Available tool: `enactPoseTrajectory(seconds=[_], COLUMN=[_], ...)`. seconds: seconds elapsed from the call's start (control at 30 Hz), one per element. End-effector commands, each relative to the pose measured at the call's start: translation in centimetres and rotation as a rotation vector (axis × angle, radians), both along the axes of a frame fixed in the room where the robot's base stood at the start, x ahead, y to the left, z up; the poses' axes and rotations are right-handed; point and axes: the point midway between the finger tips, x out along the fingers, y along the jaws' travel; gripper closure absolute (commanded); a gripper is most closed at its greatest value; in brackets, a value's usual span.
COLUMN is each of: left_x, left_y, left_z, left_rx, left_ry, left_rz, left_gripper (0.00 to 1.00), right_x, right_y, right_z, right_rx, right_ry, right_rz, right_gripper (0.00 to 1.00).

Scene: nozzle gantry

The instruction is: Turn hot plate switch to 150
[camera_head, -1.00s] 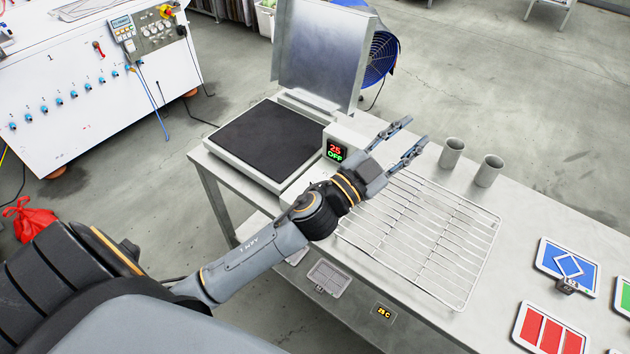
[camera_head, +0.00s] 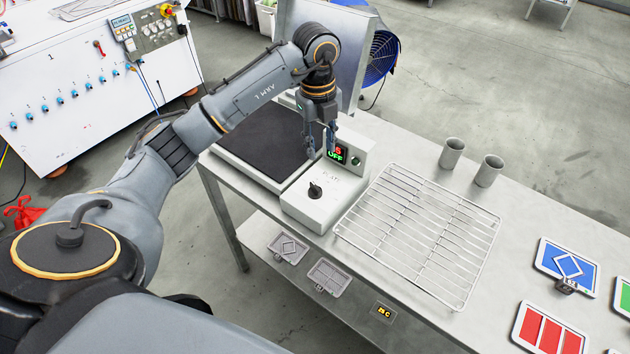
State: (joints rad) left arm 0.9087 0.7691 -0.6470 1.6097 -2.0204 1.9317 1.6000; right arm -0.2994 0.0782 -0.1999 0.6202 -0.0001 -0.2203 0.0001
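The hot plate's white control box (camera_head: 325,212) stands on the table beside the dark heating plate (camera_head: 258,143). A black rotary knob (camera_head: 314,191) sits on its top face; the setting it points to is too small to read. The display (camera_head: 338,154) shows a red number, partly hidden by my gripper, with green "OFF" under it. My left gripper (camera_head: 320,150) points down behind the knob, in front of the display's left edge, and touches nothing that I can make out. Its fingers look a little apart, with nothing seen between them. My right gripper is not in view.
A wire rack (camera_head: 420,235) lies right of the control box. Two grey cups (camera_head: 452,153) (camera_head: 488,170) stand at the table's far edge. An upright metal panel (camera_head: 345,60) and a blue fan (camera_head: 380,57) are behind. Colored cards (camera_head: 568,262) lie at the right.

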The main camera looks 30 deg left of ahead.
Motion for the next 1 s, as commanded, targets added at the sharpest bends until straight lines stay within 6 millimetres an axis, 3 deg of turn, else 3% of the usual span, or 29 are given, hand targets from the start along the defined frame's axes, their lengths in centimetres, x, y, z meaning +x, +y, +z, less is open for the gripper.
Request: enactPoseTrajectory(seconds=[0.1, 0.23, 0.7, 1.0], left_x=[-0.2, -0.3, -0.4, -0.3], left_y=[1.3, 1.4, 1.3, 1.3], left_z=[0.3, -1.0, -10.3, -13.2], left_rx=[0.047, 0.049, 0.045, 0.045], left_ry=[0.019, 0.023, 0.023, 0.020], left_rz=[0.037, 0.039, 0.035, 0.034], left_gripper=[0.66, 0.66, 0.66, 0.66], right_x=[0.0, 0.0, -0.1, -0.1], right_y=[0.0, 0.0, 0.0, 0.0], right_z=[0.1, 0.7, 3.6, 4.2], right_rx=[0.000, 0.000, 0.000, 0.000], right_ry=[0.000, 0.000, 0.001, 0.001], right_rz=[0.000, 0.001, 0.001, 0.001], right_gripper=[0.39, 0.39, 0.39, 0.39])
